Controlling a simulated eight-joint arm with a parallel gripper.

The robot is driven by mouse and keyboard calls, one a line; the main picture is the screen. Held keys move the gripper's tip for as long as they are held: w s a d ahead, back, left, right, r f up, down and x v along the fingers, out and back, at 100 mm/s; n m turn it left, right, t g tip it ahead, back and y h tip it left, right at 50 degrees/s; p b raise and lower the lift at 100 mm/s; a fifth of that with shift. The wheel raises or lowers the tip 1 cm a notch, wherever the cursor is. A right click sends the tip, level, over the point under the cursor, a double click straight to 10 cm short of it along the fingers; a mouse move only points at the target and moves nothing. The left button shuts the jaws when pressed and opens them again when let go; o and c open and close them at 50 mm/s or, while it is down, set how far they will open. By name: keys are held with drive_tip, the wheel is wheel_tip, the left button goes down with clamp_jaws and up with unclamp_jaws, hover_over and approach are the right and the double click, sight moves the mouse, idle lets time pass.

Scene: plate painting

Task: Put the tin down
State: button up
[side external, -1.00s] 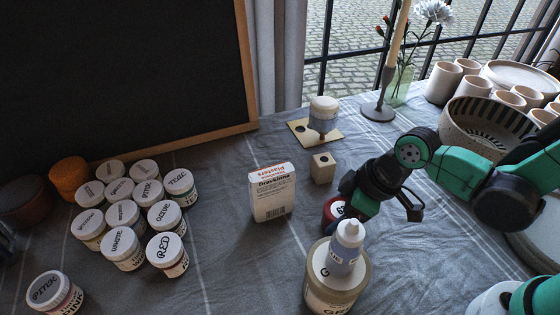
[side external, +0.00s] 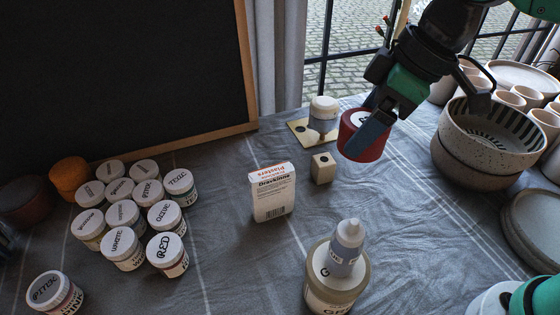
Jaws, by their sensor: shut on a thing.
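A round red tin (side external: 362,140) with a pale label on its lid is in the side external view, right of centre. My gripper (side external: 374,128) is shut on it and holds it up off the table. The tin is tilted a little, and a finger covers part of its lid and side. Its underside is hidden.
A wooden block (side external: 322,168), a white plasters box (side external: 272,192) and a jar on a board (side external: 322,116) stand left of the tin. A bottle on a large jar (side external: 338,276) stands at the front. Bowls (side external: 488,140) crowd the right. Bare cloth (side external: 410,225) lies between.

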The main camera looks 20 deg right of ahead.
drive_tip(key=shift+r, duration=0.95)
drive_tip(key=w+a+r, duration=0.2)
drive_tip(key=w+a, duration=0.1)
drive_tip(key=w, duration=0.6)
drive_tip(key=w+a+r, duration=0.2)
drive_tip(key=w+a, duration=0.1)
drive_tip(key=w, duration=0.5)
drive_tip(key=w+f, duration=0.1)
drive_tip(key=f, duration=0.6)
drive_tip(key=w+f, duration=0.1)
drive_tip(key=f, duration=0.7)
drive_tip(key=w+a+f, duration=0.1)
drive_tip(key=w+f, duration=0.1)
drive_tip(key=f, duration=0.6)
drive_tip(key=shift+f, duration=0.15)
drive_tip(key=shift+f, duration=0.1)
drive_tip(key=o, duration=1.4)
